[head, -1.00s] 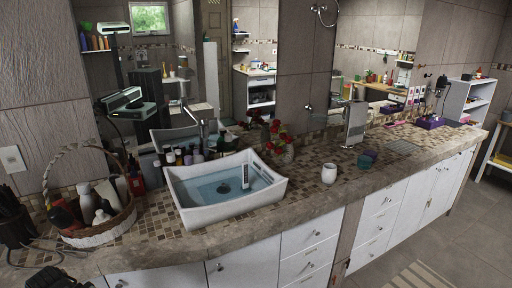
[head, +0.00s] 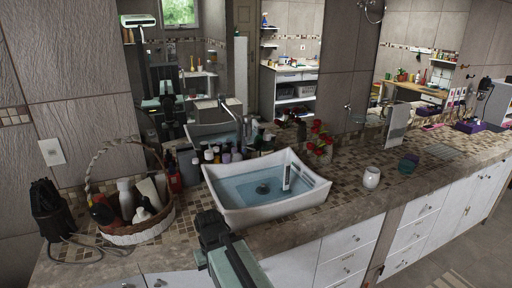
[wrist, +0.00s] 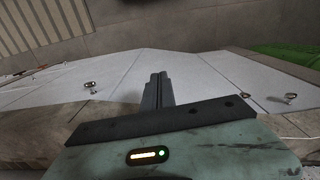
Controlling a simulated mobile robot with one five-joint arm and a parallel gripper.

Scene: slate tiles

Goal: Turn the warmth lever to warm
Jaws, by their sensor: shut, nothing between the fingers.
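The metal faucet (head: 240,124) stands at the back of the white sink (head: 222,207), upright, with a thin lever on top. I cannot tell which way the lever is set. The sink holds bluish water, and a small upright object stands in it. My gripper (head: 208,218) is in front of the sink near the counter's front edge, well short of the faucet. In the wrist view my gripper (wrist: 158,80) is shut and empty, with white cabinet fronts beyond it. The faucet is not in the wrist view.
A wicker basket of bottles (head: 138,234) stands left of the sink. The mirror lies behind.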

